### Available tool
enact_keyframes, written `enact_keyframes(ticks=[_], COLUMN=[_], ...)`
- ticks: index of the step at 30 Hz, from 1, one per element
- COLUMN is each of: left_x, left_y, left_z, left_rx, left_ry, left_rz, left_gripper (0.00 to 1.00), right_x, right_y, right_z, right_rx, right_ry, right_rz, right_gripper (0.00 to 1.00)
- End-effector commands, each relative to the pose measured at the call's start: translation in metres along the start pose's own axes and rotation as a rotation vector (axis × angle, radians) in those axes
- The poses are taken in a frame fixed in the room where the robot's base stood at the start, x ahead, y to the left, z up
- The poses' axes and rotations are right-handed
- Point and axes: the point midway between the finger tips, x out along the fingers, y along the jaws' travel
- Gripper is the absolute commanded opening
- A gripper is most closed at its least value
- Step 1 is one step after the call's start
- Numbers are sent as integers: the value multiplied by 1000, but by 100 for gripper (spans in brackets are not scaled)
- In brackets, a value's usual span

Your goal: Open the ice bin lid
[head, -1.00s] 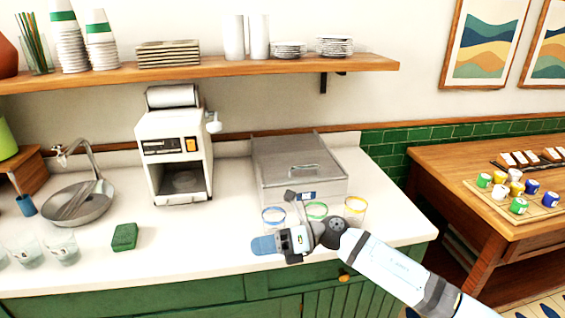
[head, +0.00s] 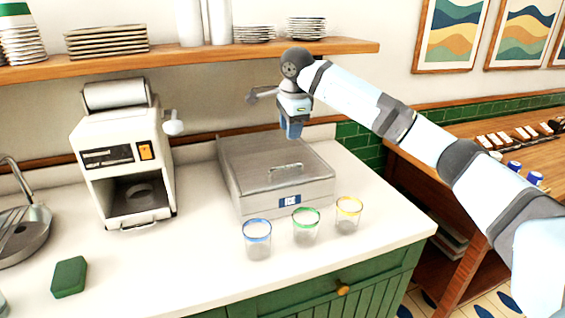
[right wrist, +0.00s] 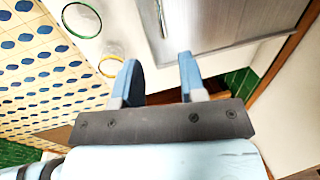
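The ice bin (head: 240,193) is a grey metal box on the white counter, with a blue-and-white label on its front. Its lid (head: 256,155) is shut and carries a bar handle (head: 285,172) near the front. My right gripper (head: 291,130) hangs above the back right part of the lid, pointing down and apart from it. In the right wrist view its two blue fingers (right wrist: 160,78) are spread with nothing between them. The bin (right wrist: 215,22) and its handle show beyond the fingers there. My left gripper is not in view.
Three glasses with blue (head: 257,240), green (head: 306,227) and yellow (head: 348,215) rims stand before the bin. A white machine (head: 122,150) stands to its left. A shelf (head: 180,57) with plates and cups hangs above. A green sponge (head: 69,277) lies at front left.

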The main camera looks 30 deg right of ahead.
Motion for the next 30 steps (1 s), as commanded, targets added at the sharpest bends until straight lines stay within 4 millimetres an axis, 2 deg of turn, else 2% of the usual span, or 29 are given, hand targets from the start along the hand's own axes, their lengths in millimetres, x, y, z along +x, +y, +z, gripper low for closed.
enact_keyframes(ticks=[9,15,21,30], left_x=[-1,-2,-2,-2], left_y=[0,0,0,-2], left_z=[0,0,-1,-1], left_rx=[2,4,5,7], left_ry=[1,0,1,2], left_rz=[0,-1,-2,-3], left_gripper=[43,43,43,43], right_x=[70,102,117,119], right_y=[1,1,1,0], right_z=[1,1,2,2], right_rx=[-1,-1,-1,-1], right_ry=[-3,-3,-3,-4], right_rz=[5,3,1,0], right_gripper=[38,38,38,38])
